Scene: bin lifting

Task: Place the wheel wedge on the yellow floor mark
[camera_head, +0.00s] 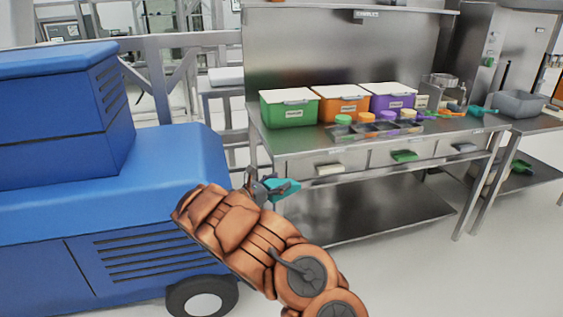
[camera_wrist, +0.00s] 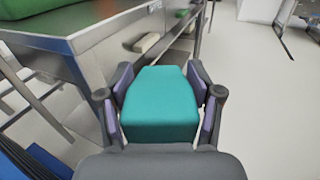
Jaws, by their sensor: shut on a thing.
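The teal wheel wedge (camera_wrist: 160,104) is between the two fingers of my gripper (camera_wrist: 160,98) in the wrist view, and the fingers are shut on its sides. In the head view the teal wedge (camera_head: 283,188) shows at the end of my gripper (camera_head: 266,187), partly hidden by my orange arm. It is held in the air, in front of the steel table and beside the blue vehicle. The yellow floor mark is not visible in either view.
The blue vehicle (camera_head: 120,190) with a black wheel (camera_head: 201,298) stands at the left. The steel table (camera_head: 300,143) carries green (camera_head: 289,110), orange (camera_head: 345,106) and purple (camera_head: 393,103) bins. A grey tub (camera_head: 518,103) is at the right. Open floor (camera_head: 470,280) lies at the lower right.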

